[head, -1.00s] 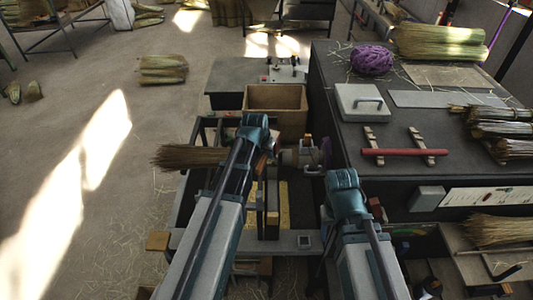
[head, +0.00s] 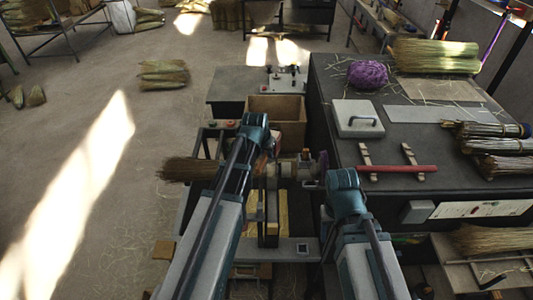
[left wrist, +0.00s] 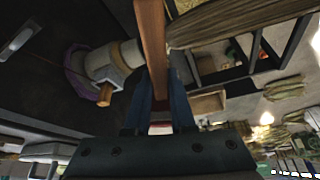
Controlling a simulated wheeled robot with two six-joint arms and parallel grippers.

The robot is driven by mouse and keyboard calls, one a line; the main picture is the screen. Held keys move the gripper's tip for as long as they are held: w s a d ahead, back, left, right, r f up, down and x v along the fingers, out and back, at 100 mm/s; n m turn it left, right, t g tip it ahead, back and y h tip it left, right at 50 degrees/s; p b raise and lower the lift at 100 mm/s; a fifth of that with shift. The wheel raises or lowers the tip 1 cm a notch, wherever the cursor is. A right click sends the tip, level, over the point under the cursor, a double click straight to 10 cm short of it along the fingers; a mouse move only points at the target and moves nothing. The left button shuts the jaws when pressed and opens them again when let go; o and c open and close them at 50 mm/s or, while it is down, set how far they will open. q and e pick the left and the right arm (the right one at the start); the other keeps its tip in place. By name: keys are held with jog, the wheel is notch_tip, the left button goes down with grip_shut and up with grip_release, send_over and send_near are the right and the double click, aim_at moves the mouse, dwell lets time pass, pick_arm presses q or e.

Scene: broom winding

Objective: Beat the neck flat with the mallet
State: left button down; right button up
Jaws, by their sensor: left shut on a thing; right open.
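The broom (head: 190,170) lies across the winding machine at centre left, its bristles pointing left; it also shows at the top of the left wrist view (left wrist: 225,20). Its neck is partly hidden behind my left arm. My left gripper (head: 255,135) is over the neck area. In the left wrist view my left gripper (left wrist: 158,108) is shut on the mallet, seen as a brown wooden bar (left wrist: 152,40) beside the broom; its far end is out of view. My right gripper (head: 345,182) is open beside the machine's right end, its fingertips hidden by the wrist.
A dark bench (head: 390,150) on the right holds a purple twine ball (head: 367,74), a red bar (head: 400,168) on wooden rests and straw bundles (head: 495,146). A brown bin (head: 277,105) stands behind the machine. The floor at left is mostly open.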

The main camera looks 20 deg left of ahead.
pick_arm(q)
notch_tip(320, 180, up, 4)
jog(key=p, duration=0.2)
jog(key=shift+p, duration=0.3)
jog(key=shift+f+b, duration=1.65)
jog(key=shift+f, duration=0.05)
pick_arm(e)
jog(key=shift+r, duration=0.4)
pick_arm(q)
notch_tip(320, 180, down, 5)
jog(key=b, duration=0.5)
jog(key=shift+f, duration=0.15)
pick_arm(e)
notch_tip(320, 180, down, 5)
jog(key=shift+f, duration=0.2)
